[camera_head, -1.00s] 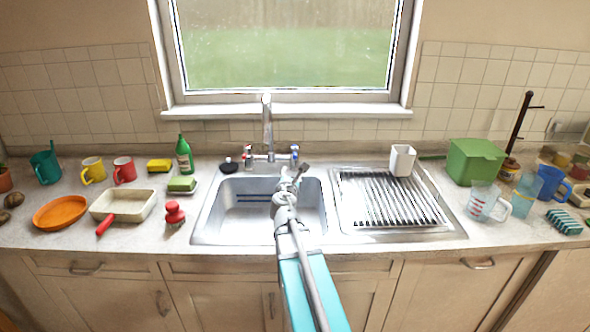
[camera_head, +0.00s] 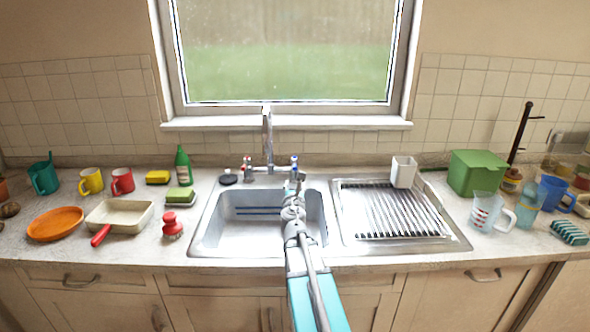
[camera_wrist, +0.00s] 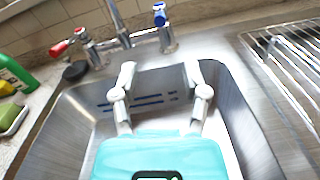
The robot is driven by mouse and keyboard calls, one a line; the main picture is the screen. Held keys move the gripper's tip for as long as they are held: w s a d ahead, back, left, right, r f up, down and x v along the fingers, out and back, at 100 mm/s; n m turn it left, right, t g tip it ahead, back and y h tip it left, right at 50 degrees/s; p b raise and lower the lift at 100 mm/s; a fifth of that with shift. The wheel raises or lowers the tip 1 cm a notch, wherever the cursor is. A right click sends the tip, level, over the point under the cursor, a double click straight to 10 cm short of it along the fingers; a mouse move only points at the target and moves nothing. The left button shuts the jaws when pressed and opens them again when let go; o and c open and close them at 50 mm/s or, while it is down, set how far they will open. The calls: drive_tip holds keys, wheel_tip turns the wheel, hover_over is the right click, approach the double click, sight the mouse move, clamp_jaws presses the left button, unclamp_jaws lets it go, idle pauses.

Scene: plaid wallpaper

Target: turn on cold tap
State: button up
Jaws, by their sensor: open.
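The blue-marked cold tap (camera_head: 294,166) is the right handle of the mixer at the back of the sink; it also shows upper right of the wrist view's centre (camera_wrist: 163,30). The red-marked hot tap (camera_head: 246,168) is on the left, also in the wrist view (camera_wrist: 72,45). The spout (camera_head: 267,140) stands upright between them. My gripper (camera_head: 294,186) is over the sink basin, in front of the cold tap and apart from it. In the wrist view its two fingers (camera_wrist: 160,70) are spread with nothing between them.
The sink basin (camera_head: 225,235) lies below my gripper. A ridged drainer (camera_head: 450,243) with a white cup (camera_head: 403,172) is on the right.

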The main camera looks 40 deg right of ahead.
sight(295, 166)
drive_tip(key=x, duration=1.3)
clamp_jaws()
idle(0.4)
